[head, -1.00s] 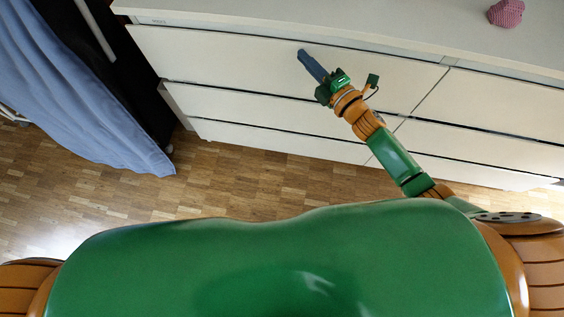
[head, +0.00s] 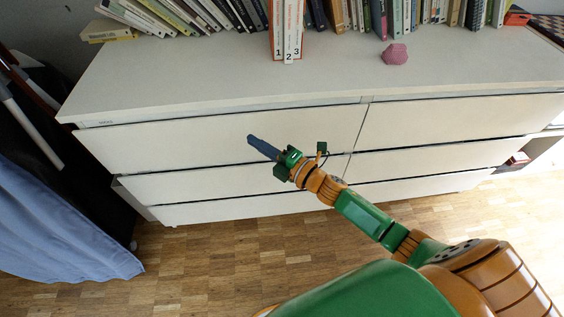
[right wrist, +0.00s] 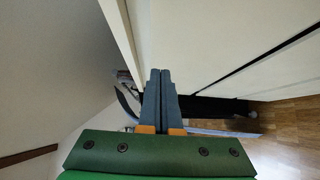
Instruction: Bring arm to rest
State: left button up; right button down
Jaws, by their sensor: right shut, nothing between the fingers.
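My right gripper (head: 250,140) is shut and empty in front of the upper left drawer (head: 190,138) of a white dresser. In the right wrist view its two blue-grey fingers (right wrist: 160,75) lie side by side with nothing between them. The dresser front (right wrist: 190,45) runs close along the right of the fingers there; I cannot tell whether they touch it. The green and orange right arm stretches from the lower right of the head view. All the dresser's drawers look flush or nearly so. My left gripper is not in view.
On the dresser top (head: 200,75) stand a row of books (head: 340,14), a white-and-orange set of volumes (head: 287,30) and a pink object (head: 395,54). A blue cloth (head: 60,235) hangs at the left. The wooden floor (head: 240,255) before the dresser is clear.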

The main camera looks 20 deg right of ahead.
jog(key=v, duration=0.8)
jog(key=s+d+f+m+g+h, duration=0.25)
jog(key=f+m+h, duration=0.2)
jog(key=f, duration=0.55)
jog(key=s+d+f+m+g+h, duration=0.2)
jog(key=d+f+m+h, duration=0.15)
jog(key=f+m, duration=0.45)
jog(key=s+f+m+g, duration=0.4)
jog(key=s+f, duration=0.7)
jog(key=f, duration=0.2)
jog(key=s+a+f+m+g+p, duration=0.1)
jog(key=s+a+f+m+g, duration=0.15)
jog(key=s, duration=0.65)
jog(key=s+a+f+m+g+p, duration=0.15)
jog(key=s+g, duration=0.25)
jog(key=s, duration=0.5)
notch_tip(320, 180, up, 15)
jog(key=d+p, duration=0.1)
jog(key=p, duration=1.4)
jog(key=shift+w+f+m+h, duration=0.15)
jog(key=shift+w+m+h, duration=0.05)
jog(key=shift+m+h, duration=0.25)
